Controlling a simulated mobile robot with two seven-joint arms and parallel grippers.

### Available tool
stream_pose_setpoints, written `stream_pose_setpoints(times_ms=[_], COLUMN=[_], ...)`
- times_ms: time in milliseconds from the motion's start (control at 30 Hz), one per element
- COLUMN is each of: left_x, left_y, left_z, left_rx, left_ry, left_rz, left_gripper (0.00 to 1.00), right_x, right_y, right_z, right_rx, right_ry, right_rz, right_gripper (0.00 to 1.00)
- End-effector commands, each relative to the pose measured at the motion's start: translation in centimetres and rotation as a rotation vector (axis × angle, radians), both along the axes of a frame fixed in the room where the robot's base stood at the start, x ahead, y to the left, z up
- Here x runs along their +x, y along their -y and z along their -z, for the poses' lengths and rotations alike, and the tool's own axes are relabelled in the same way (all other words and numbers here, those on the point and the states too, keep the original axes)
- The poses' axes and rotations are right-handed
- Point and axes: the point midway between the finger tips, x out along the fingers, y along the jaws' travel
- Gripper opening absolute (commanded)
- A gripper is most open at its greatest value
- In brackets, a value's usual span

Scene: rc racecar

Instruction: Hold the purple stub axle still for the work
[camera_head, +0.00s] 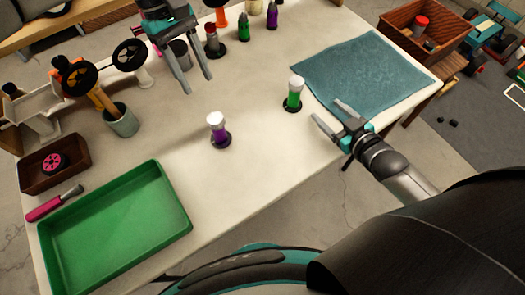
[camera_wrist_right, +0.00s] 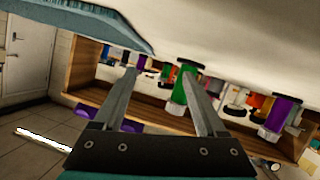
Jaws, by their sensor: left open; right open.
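The purple stub axle (camera_head: 220,138), with a white top and dark round base, stands upright on the white table near its front edge. It also shows at the right of the right wrist view (camera_wrist_right: 282,115). A similar green piece with a white top (camera_head: 294,97) stands to its right. My left gripper (camera_head: 199,86) is open and empty, behind and left of the purple stub axle, apart from it. My right gripper (camera_head: 326,109) is open and empty near the table's front edge, right of the green piece. In the wrist view, the green piece (camera_wrist_right: 184,82) appears near one finger.
A green tray (camera_head: 180,200) lies at the left front, with a pink-handled tool (camera_head: 54,203) and brown box (camera_head: 78,155) beside it. Several bottles and a grey-green cup (camera_head: 122,122) stand further back. A teal cloth (camera_head: 365,70) covers the right.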

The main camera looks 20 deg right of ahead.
Motion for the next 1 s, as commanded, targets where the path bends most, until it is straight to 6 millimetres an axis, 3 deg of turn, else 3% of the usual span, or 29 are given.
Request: stream_pose_setpoints(times_ms=[33,200,400,500,667,1000], left_x=[0.0,0.0,0.0,0.0,0.0,0.0], left_y=[0.0,0.0,0.0,0.0,0.0,0.0], left_z=[0.0,0.0,0.0,0.0,0.0,0.0], left_rx=[0.000,0.000,0.000,0.000,0.000,0.000], left_ry=[0.000,0.000,0.000,0.000,0.000,0.000], left_rz=[0.000,0.000,0.000,0.000,0.000,0.000], left_gripper=[0.50,0.50,0.50,0.50,0.50,0.50], right_x=[-0.9,-4.1,-7.5,-8.6,-9.3,-6.5], right_y=[-2.9,-11.2,-17.9,-19.7,-20.9,-22.6], right_z=[-0.2,-1.7,-4.4,-5.4,-6.1,-4.9], right_rx=[0.021,0.085,0.155,0.179,0.195,0.196], right_ry=[-0.015,-0.060,-0.090,-0.099,-0.103,-0.102], right_rz=[-0.046,-0.173,-0.266,-0.289,-0.304,-0.305], right_gripper=[0.74,0.74,0.74,0.74,0.74,0.74])
